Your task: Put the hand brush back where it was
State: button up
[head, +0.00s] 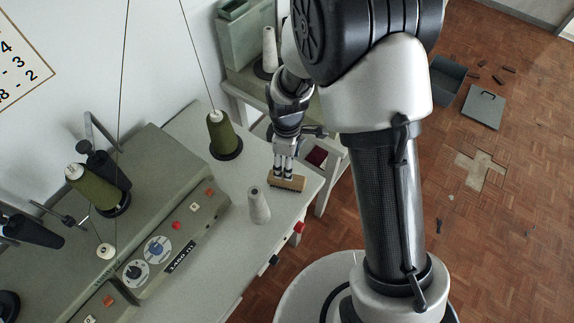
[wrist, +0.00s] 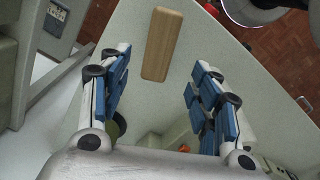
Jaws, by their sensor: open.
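The hand brush (head: 288,184) has a plain wooden back and dark bristles underneath. It lies bristles down on the pale table (head: 262,170), close to the table's far right corner. In the wrist view its wooden back (wrist: 162,45) shows between and a little beyond my fingers. My gripper (head: 284,171) points down right at the brush, with its fingertips at or just above the back. In the wrist view my gripper (wrist: 157,85) is open, with blue pads on both sides and nothing held. I cannot tell whether a finger touches the brush.
A pale thread cone (head: 259,206) stands just left of the brush, and an olive thread cone (head: 224,136) stands behind. The grey-green machine (head: 160,215) fills the table's left. A grey bin (head: 447,76) and a lid (head: 483,106) are on the parquet floor at right.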

jog(key=s+d+r+m+t, duration=0.1)
jog(key=s+d+r+m, duration=0.25)
jog(key=r, duration=0.65)
jog(key=s+d+r+m+t, duration=0.15)
jog(key=d+r+m, duration=0.25)
jog(key=r, duration=0.6)
jog(key=s+d+r+m+t, duration=0.1)
jog(key=s+d+r+m, duration=0.1)
jog(key=s, duration=0.5)
jog(key=s+d+r+m+t, duration=0.1)
jog(key=s+d+r+m, duration=0.2)
jog(key=s+r+m, duration=0.2)
jog(key=s+r, duration=0.1)
jog(key=s, duration=0.1)
jog(key=shift+s, duration=0.35)
jog(key=shift+m, duration=0.25)
